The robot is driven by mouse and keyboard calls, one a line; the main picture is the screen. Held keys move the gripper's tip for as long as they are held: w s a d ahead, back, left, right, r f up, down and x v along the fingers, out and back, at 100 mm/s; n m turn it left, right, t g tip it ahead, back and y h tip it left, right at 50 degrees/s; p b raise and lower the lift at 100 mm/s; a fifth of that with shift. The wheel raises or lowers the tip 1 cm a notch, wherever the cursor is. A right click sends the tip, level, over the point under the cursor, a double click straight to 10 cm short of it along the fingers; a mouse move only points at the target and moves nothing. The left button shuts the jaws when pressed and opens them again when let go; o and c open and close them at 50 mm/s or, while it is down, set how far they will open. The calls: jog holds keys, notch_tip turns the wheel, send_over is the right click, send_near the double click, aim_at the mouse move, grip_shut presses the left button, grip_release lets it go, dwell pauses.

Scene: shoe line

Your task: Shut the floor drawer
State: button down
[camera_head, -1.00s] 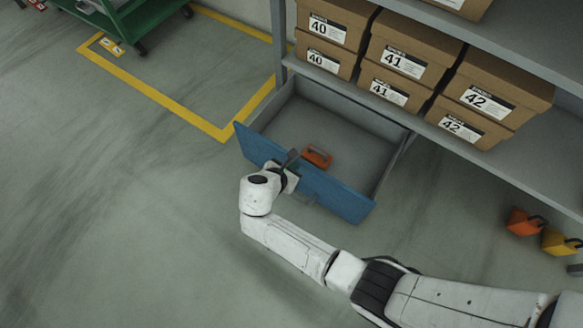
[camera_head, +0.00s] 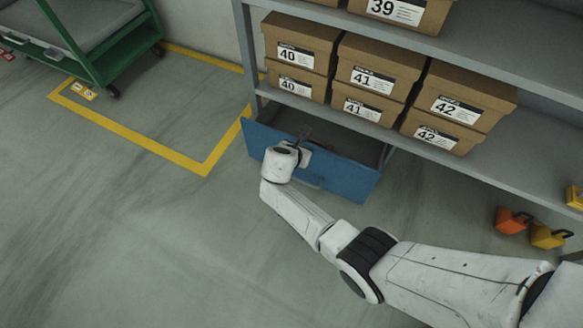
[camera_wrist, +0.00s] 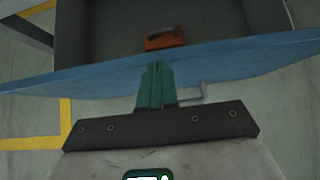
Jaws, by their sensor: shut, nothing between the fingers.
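The floor drawer (camera_head: 347,181) has a blue front and a grey inside, and sits under the lowest shelf. It is partly open, with a strip of its inside showing behind the front. My gripper (camera_head: 304,134) is shut and empty at the drawer front, left of its middle. In the wrist view, its closed green fingertips (camera_wrist: 156,74) overlap the blue front (camera_wrist: 240,60); I cannot tell whether they press on it. The drawer's handle (camera_wrist: 192,96) shows just right of the fingers and is not gripped. An orange item (camera_wrist: 164,40) lies inside the drawer.
Shoe boxes (camera_head: 375,65) stand on the grey shelf (camera_head: 510,165) above the drawer. Orange (camera_head: 511,220) and yellow (camera_head: 548,236) padlock-like items are at the right. A green cart (camera_head: 110,45) stands at upper left near yellow floor tape (camera_head: 150,145).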

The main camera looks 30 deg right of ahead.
jog(key=w+d+b, duration=0.1)
jog(key=w+d, duration=0.2)
jog(key=d, duration=0.3)
jog(key=shift+w+d+b, duration=0.15)
jog(key=shift+w+b, duration=0.05)
jog(key=shift+b, duration=0.15)
